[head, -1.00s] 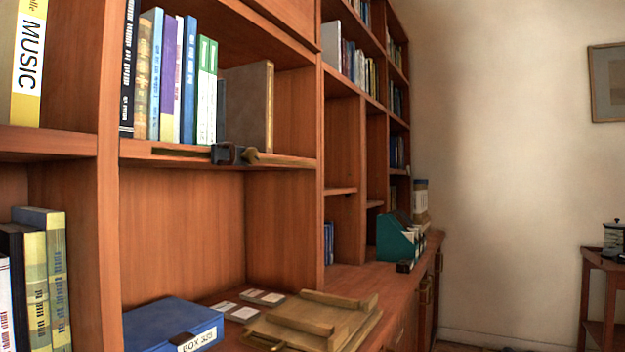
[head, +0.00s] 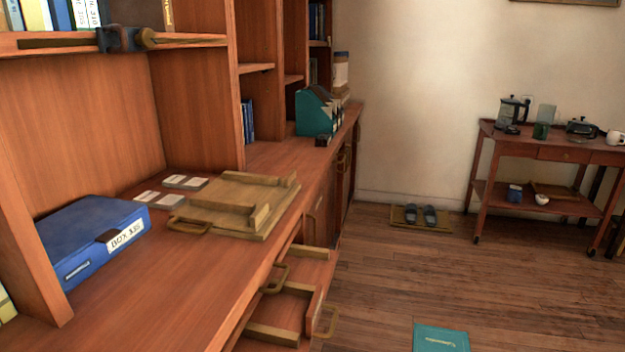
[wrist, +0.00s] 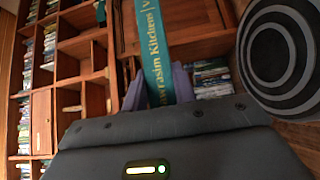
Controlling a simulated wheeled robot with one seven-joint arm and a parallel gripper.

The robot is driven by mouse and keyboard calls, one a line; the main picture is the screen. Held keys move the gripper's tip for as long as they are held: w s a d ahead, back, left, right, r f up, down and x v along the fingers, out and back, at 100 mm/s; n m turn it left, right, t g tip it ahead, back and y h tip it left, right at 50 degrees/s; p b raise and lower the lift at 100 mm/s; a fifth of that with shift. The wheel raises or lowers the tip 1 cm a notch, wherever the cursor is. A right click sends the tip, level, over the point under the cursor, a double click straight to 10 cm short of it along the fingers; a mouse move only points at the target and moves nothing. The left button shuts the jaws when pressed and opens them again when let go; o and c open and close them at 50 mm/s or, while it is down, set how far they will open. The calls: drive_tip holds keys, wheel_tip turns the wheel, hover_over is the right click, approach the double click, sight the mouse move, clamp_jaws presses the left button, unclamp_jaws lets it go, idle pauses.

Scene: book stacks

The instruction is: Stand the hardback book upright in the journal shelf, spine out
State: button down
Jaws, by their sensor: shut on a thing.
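In the wrist view my gripper (wrist: 160,84) is shut on a teal hardback book (wrist: 172,45). A narrow teal face with pale lettering, which looks like its spine, shows between the fingers and runs up out of the frame. In the head view a teal book cover with small pale lettering (head: 440,338) shows at the bottom edge, cut off; my gripper is not seen there. The tall bookcase has a compartment with several blue books (head: 248,120) above the counter. I cannot tell which compartment is the journal shelf.
A blue box (head: 92,232), a wooden tray (head: 240,203) and small cards (head: 172,190) lie on the counter. A teal file holder (head: 316,112) stands farther back. Two drawers (head: 305,270) stick out below.

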drive_tip(key=w+a+r+m+h+p, duration=0.2)
drive_tip(key=a+r+p, duration=0.5)
drive_tip(key=r+p, duration=0.6)
drive_tip(key=w+a+r+m+t+h+p, duration=0.1)
drive_tip(key=w+a+r+h+p, duration=0.3)
drive_tip(key=r+p, duration=1)
drive_tip(key=w+a+r+m+t+h+p, duration=0.1)
drive_tip(key=w+a+r+m+h+p, duration=0.1)
drive_tip(key=a+r+p, duration=0.8)
wheel_tip(320, 180, up, 4)
drive_tip(key=w+p, duration=0.1)
drive_tip(key=p, duration=0.4)
drive_tip(key=shift+w+a+f+m+h, duration=0.2)
drive_tip(key=shift+a+m+h, duration=0.1)
drive_tip(key=shift+m+h, duration=0.1)
drive_tip(key=shift+s+f, duration=0.1)
drive_tip(key=shift+s, duration=0.05)
